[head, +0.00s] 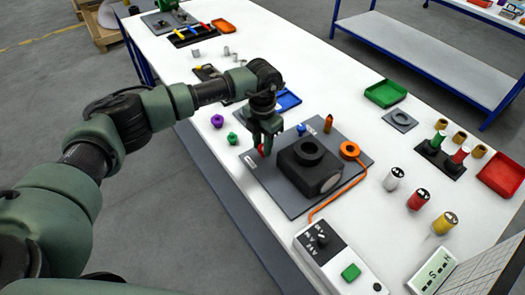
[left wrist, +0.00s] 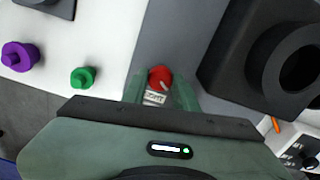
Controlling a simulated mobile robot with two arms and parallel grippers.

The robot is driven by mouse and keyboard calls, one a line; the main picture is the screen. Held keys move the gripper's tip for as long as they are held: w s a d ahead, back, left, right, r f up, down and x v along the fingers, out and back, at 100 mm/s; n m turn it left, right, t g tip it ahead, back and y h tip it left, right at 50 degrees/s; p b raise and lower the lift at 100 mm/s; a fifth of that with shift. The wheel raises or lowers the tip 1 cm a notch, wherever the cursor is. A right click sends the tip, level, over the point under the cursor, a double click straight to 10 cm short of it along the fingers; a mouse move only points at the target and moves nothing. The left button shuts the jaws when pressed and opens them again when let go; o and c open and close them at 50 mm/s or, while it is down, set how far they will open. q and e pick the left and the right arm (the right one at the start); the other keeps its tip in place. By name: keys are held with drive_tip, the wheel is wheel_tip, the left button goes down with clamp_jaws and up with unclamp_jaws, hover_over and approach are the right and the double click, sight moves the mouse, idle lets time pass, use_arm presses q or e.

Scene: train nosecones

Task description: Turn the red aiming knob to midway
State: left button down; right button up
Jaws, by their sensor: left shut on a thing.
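The red aiming knob (left wrist: 160,77) sits on a dark grey mat (head: 266,178), beside a black block with a round ring on top (head: 308,160). In the left wrist view, a pale pointer line shows on the knob's top, slanting toward the lower right, with a small white printed label just below the knob. My left gripper (left wrist: 160,92) points down over the knob, its green fingers closed around it on both sides. In the head view the knob (head: 261,151) is mostly hidden by the fingers of the left gripper (head: 264,148). My right gripper is not in view.
A purple knob (head: 217,121) and a green knob (head: 232,138) stand on the white table left of the mat. An orange cable ring (head: 349,149) is right of the block. A control box (head: 335,262) stands in front. Several coloured cylinders and trays are at right.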

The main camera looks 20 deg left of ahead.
use_arm(q)
drive_tip(key=m+b, duration=0.5)
drive_tip(key=shift+w+f+m, duration=0.1)
drive_tip(key=shift+f+m, duration=0.1)
drive_tip(key=shift+m, duration=0.1)
drive_tip(key=m+b, duration=0.2)
drive_tip(key=m, duration=0.1)
drive_tip(key=shift+r+b, duration=0.1)
drive_tip(key=shift+b, duration=0.3)
drive_tip(key=shift+r+m+b, duration=0.1)
drive_tip(key=shift+m+b, duration=0.55)
drive_tip(key=shift+m, duration=0.45)
drive_tip(key=c, duration=1.1)
unclamp_jaws()
drive_tip(key=shift+d, duration=0.1)
wheel_tip(320, 180, up, 8)
drive_tip(key=shift+f+b, duration=0.1)
drive_tip(key=shift+b, duration=0.55)
